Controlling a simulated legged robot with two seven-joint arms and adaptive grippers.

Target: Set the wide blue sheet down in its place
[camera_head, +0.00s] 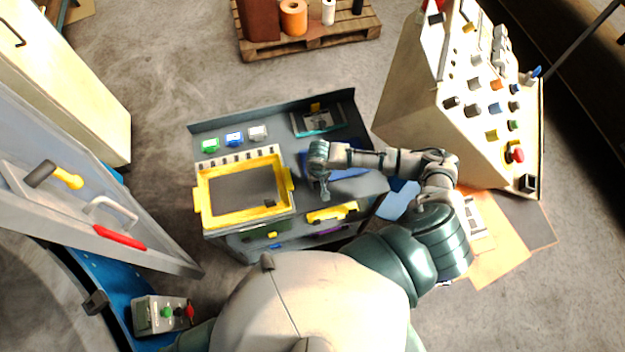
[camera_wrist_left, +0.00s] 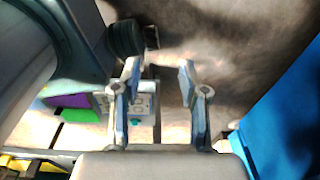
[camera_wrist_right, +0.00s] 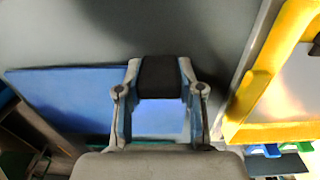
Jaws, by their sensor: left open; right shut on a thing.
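The wide blue sheet (camera_head: 345,172) shows in the head view on the grey bench, partly hidden by my right forearm. In the right wrist view the blue sheet (camera_wrist_right: 70,92) spreads left of my fingers and shows between them. My right gripper (camera_head: 325,192) is over the bench beside the yellow frame. In the right wrist view it is shut on a black block (camera_wrist_right: 160,78) in front of the sheet; I cannot tell whether the block is fixed to it. My left gripper (camera_wrist_left: 158,65) is open and empty in the left wrist view, outside the head view.
The yellow frame (camera_head: 199,203) stands on the left of the bench (camera_head: 350,110). Small green, blue and white pieces (camera_head: 234,139) sit behind it. A yellow-handled item (camera_head: 332,213) lies at the front. A control cabinet (camera_head: 420,110) stands right; a pallet (camera_head: 345,35) lies behind.

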